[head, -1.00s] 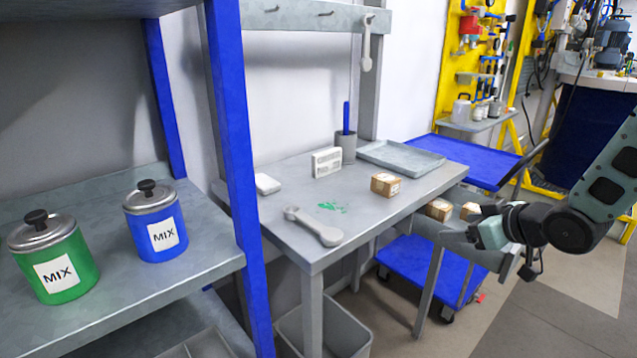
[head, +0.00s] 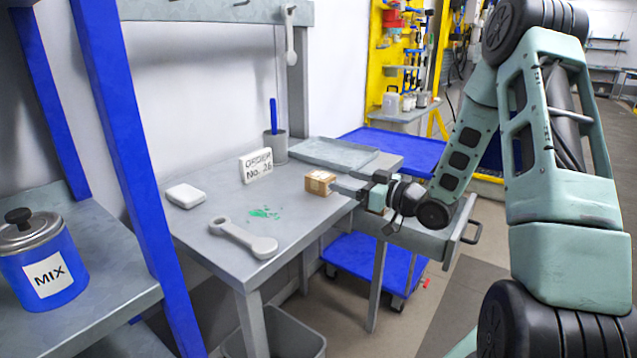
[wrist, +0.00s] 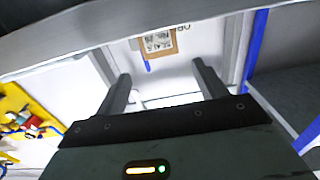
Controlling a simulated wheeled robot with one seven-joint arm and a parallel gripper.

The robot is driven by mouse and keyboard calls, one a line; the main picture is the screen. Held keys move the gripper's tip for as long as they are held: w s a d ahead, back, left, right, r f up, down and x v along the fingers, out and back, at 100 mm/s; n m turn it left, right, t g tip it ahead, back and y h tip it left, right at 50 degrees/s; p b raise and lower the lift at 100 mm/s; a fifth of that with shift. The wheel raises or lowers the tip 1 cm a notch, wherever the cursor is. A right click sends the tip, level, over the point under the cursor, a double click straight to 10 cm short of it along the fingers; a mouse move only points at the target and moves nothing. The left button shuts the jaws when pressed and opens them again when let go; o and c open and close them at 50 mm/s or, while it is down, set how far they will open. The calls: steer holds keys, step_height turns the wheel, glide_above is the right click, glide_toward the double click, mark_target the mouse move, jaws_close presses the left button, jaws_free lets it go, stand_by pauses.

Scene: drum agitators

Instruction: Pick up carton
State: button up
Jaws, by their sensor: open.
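The carton (head: 319,182), a small brown box with a pale label, sits on the grey workbench (head: 205,232) near its right edge. My gripper (head: 346,190) is open and level with the carton, just to its right, with the fingertips pointing at it. In the wrist view, which looks upside down, a labelled brown carton face (wrist: 158,42) shows past my gripper (wrist: 161,72), between the lines of the two fingers. I cannot tell whether a finger touches it.
An order card (head: 256,166), a grey pot (head: 276,147) with a blue stick, and a tray (head: 333,153) stand behind. An open drawer (head: 430,231) is under my forearm. A blue-post shelf stands left.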

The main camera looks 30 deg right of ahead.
mark_target(320, 176)
steer(key=x, duration=0.3)
steer(key=shift+w, duration=0.15)
steer(key=shift+a+f+p+x, duration=0.1)
steer(key=shift+f+p+x, duration=0.05)
steer(key=shift+x, duration=0.75)
steer(key=shift+a+f+p+x, duration=0.1)
steer(key=shift+p+x, duration=0.05)
steer(key=shift+x, duration=0.75)
steer(key=shift+f+p+x, duration=0.15)
steer(key=shift+x, duration=0.8)
steer(key=c, duration=1.1)
